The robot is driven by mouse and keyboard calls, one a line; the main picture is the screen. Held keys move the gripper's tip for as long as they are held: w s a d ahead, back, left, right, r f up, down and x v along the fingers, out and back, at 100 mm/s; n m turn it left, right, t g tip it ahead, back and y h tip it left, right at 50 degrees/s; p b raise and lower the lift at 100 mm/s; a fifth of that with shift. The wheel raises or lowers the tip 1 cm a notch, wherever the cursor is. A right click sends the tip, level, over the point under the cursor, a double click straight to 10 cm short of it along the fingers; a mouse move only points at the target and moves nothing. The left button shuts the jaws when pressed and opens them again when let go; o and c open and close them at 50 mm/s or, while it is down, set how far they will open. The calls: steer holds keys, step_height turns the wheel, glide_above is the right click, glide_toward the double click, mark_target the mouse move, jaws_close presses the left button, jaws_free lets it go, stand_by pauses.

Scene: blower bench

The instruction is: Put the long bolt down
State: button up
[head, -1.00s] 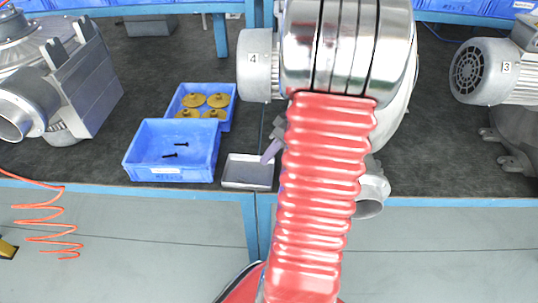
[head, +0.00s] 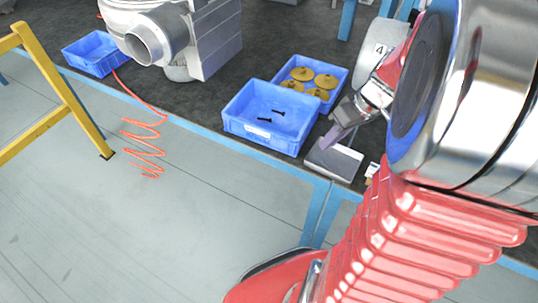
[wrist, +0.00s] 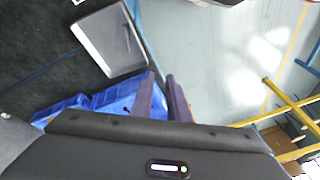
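My gripper (head: 334,138) is above the back left part of a shallow grey tray (head: 345,167) at the bench's front edge. In the wrist view the two purple fingers of my gripper (wrist: 160,78) stand a little apart, with floor showing between the tips and nothing seen held. The wrist view also shows the tray (wrist: 97,38), with a thin dark piece (wrist: 127,38) along one side that looks like the long bolt lying in it. Two black bolts, one (head: 278,112) behind the other (head: 264,120), lie in the blue bin (head: 255,134) left of the tray.
A second blue bin (head: 345,76) with several brass-coloured discs stands behind. A grey blower (head: 180,35) and another blue bin (head: 93,52) are farther left. An orange coiled hose (head: 145,148) hangs before the bench, near a yellow frame (head: 62,90). The floor in front is clear.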

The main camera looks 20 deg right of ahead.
steer(key=s+a+r+t+h, duration=0.1)
steer(key=s+a+r, duration=0.1)
steer(key=a, duration=0.5)
steer(key=s+a+r+m, duration=0.1)
steer(key=s+a+r, duration=0.1)
steer(key=a+r, duration=0.3)
steer(key=s+a+r+t+h, duration=0.1)
steer(key=a+r, duration=0.3)
steer(key=a, duration=0.5)
steer(key=shift+s+a+t+h, duration=0.15)
steer(key=shift+s+t+h, duration=0.15)
steer(key=shift+s, duration=0.45)
steer(key=shift+s, duration=0.1)
